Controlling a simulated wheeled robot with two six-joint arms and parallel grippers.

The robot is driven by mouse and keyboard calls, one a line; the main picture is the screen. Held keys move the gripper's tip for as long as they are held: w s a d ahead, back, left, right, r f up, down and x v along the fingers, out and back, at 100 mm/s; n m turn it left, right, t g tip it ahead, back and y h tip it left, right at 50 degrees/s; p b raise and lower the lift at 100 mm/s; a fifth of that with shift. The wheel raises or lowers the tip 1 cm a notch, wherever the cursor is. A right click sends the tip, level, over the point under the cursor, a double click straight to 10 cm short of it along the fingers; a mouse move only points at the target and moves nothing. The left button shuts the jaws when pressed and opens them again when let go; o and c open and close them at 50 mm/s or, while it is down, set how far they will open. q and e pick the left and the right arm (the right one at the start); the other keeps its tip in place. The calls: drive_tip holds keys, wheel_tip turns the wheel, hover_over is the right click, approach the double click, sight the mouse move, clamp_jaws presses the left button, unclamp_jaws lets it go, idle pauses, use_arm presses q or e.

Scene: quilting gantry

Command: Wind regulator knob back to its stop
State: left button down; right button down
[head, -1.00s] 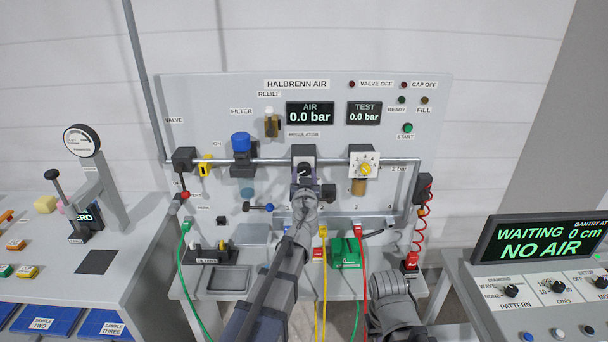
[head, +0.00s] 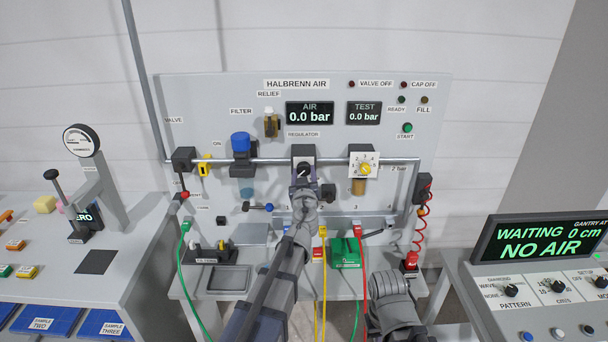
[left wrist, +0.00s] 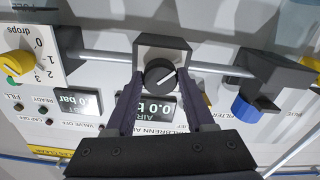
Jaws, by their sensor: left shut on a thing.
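The regulator knob (head: 303,169) is a black round knob with a white pointer line, on a dark grey block below the REGULATOR label. It also shows in the left wrist view (left wrist: 159,74). My left gripper (head: 302,181) reaches it from the front, below the air display. In the left wrist view my left gripper's fingers (left wrist: 160,82) lie on either side of the knob and are shut on it. The AIR display (head: 310,113) reads 0.0 bar.
A grey pipe runs across the panel past the blue-capped filter (head: 241,142) and the yellow drops knob (head: 365,169). A black block (head: 328,191) sits close right of my left gripper. Green, yellow and red hoses hang in front of the bench.

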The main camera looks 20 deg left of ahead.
use_arm(q)
drive_tip(key=shift+c, duration=1.3)
unclamp_jaws()
drive_tip(key=shift+s, duration=0.1)
drive_tip(key=v, duration=0.7)
drive_tip(key=shift+s, duration=0.35)
drive_tip(key=shift+d, duration=0.15)
